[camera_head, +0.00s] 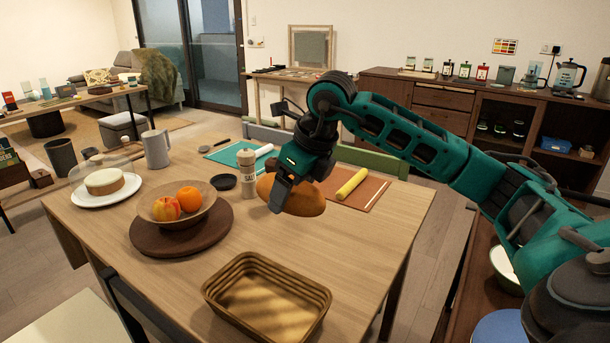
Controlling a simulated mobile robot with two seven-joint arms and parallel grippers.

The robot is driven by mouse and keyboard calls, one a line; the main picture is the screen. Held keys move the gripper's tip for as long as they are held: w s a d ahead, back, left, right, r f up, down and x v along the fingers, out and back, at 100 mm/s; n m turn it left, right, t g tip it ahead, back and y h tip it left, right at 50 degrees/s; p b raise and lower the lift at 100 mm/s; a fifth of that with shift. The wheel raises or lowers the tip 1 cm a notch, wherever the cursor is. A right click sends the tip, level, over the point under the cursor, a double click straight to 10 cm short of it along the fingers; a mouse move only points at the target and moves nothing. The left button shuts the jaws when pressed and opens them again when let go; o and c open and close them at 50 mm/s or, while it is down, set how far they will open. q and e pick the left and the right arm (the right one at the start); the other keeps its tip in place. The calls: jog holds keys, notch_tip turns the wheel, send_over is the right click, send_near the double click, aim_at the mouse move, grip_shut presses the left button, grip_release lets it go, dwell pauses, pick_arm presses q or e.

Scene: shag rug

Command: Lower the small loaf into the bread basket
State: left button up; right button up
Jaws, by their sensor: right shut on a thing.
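The small loaf (303,199) is brown and rounded. My right gripper (279,201) is shut on it, with its fingers over the loaf's left side. The loaf appears to be held above the table, behind the basket in the picture; its exact height is hard to tell. The bread basket (224,303) is a tan, ribbed, rounded rectangle at the front edge of the wooden table. Its inside shows empty. My left gripper is not in view.
A salt shaker (248,174) stands just left of the loaf. A fruit bowl (205,213) sits on a dark round board (150,243) left of the basket. A yellow roll (351,184) lies on a brown mat (375,190) behind the loaf. Table right of the basket is clear.

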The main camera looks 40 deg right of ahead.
pick_arm(q)
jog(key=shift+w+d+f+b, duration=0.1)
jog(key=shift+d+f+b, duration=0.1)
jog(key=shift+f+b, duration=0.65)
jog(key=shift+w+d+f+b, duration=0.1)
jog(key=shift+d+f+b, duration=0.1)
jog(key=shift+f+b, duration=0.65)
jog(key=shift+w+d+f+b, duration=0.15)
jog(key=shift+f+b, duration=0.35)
jog(key=shift+b, duration=0.7)
pick_arm(e)
jog(key=s+a+f, duration=0.3)
jog(key=a+f, duration=0.5)
jog(key=shift+s+a, duration=0.35)
jog(key=shift+s, duration=0.05)
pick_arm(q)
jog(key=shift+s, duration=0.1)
pick_arm(e)
jog(key=shift+w, duration=0.15)
jog(key=shift+w+a, duration=0.1)
jog(key=shift+w, duration=0.1)
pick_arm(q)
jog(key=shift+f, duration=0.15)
pick_arm(e)
jog(key=shift+f, duration=0.1)
pick_arm(q)
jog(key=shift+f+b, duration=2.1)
jog(key=shift+b, duration=0.15)
pick_arm(e)
jog(key=shift+f, duration=2.35)
